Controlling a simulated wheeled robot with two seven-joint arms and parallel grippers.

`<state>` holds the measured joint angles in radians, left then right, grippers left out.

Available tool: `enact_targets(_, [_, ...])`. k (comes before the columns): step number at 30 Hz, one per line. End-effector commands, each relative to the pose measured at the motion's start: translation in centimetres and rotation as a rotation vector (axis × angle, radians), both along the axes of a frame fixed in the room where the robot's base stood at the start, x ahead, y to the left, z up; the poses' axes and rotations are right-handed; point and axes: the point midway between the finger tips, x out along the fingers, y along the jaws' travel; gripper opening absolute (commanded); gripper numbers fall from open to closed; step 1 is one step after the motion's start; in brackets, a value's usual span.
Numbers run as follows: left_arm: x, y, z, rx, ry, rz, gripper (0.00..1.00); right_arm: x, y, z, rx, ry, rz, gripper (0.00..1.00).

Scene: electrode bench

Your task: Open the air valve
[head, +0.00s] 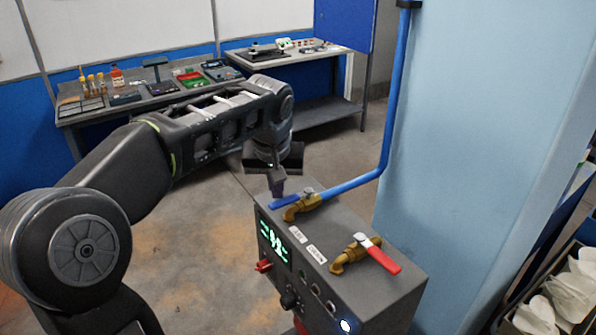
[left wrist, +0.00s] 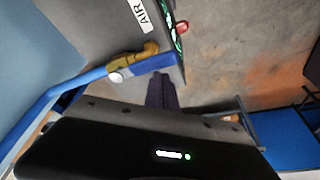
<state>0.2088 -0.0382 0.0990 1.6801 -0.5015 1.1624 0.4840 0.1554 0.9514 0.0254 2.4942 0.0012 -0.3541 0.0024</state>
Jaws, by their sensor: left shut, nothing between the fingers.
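The air valve (head: 302,207) is a brass body on top of the grey box, beside a label. In the left wrist view the brass valve (left wrist: 140,54) sits next to the "AIR" label. Its blue handle (head: 284,202) points left, away from the blue pipe and roughly in line with it; the handle (left wrist: 160,65) also shows in the left wrist view. My left gripper (head: 278,190) is shut and empty, pointing down right at the handle's side. I cannot tell whether its fingertips (left wrist: 161,78) touch the handle. My right gripper is out of view.
A second brass valve with a red handle (head: 383,259) stands nearer on the grey box (head: 385,297). The blue pipe (head: 360,181) rises along the light blue column (head: 475,120). A cluttered bench (head: 150,101) stands behind my arm. A bin with pale pieces (head: 570,290) is at right.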

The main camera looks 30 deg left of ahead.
Motion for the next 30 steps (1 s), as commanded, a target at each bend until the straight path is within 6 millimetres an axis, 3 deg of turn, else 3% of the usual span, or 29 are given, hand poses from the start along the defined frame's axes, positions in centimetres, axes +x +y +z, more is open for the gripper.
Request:
enact_targets(21, [-0.61, -0.79, -0.34, -0.006, 0.014, -0.004, 0.00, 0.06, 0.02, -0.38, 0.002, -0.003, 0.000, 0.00])
enact_targets(30, [-0.29, -0.17, -0.30, -0.006, 0.013, -0.003, 0.00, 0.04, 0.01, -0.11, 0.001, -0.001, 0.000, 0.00])
